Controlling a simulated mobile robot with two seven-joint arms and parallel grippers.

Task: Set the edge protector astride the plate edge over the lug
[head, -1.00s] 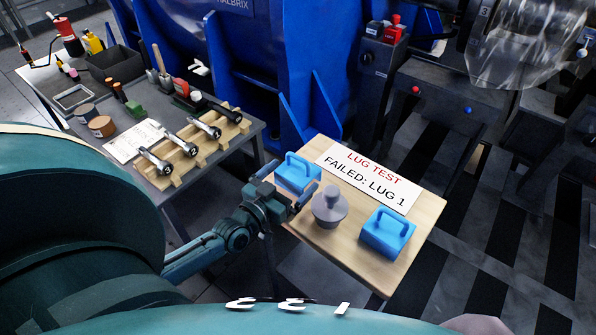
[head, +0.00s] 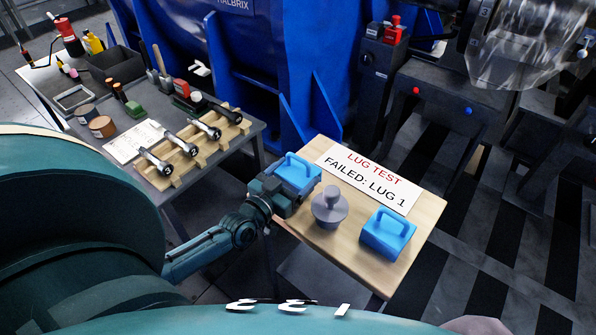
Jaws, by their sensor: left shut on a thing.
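Two blue blocks with arched handles, which look like edge protectors, are on the wooden table. My left gripper (head: 290,190) is shut on the left blue edge protector (head: 299,168), at the table's left corner. Its fingers partly hide the block's near side, and I cannot tell whether the block is lifted. The other blue edge protector (head: 388,234) stands upright at the right end of the table. Large blue upright plates (head: 325,108) with exposed edges rise behind the table. I cannot make out a lug on them. My right gripper is not in view.
On the wooden table (head: 352,262) are a grey knobbed piece (head: 330,206), close to the gripper, and a "LUG TEST FAILED: LUG 1" sign (head: 369,178). A grey bench (head: 182,198) at left carries a wooden rack (head: 190,155) with several torch-like tools.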

